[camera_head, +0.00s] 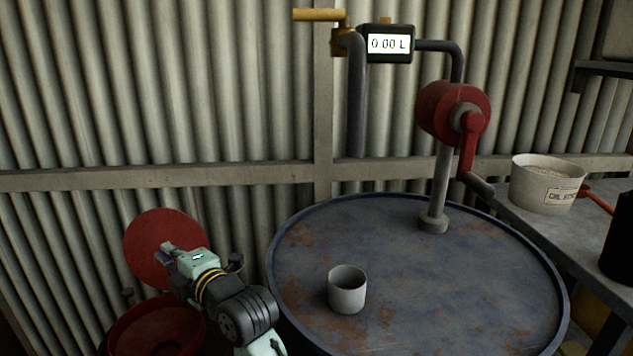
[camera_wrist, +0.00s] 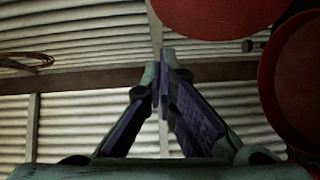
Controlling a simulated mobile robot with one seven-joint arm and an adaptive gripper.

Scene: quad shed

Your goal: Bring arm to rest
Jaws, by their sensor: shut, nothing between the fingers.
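My gripper (camera_head: 168,252) is in the lower left of the head view, in front of a round red disc (camera_head: 150,236) and left of the drum. In the wrist view my gripper (camera_wrist: 163,75) has its two fingers together at the tips, with nothing between them. My arm reaches up from the bottom edge of the head view. A small grey cup (camera_head: 347,290) stands upright on the rusty drum top (camera_head: 430,270), apart from my gripper.
A pump with a red crank housing (camera_head: 453,113) and a meter (camera_head: 389,43) reading 0.00 L rises from the drum. A red bin (camera_head: 158,330) is below my gripper. A bucket (camera_head: 547,184) stands on a bench (camera_head: 540,225) at right. Corrugated wall (camera_head: 240,90) closes the back.

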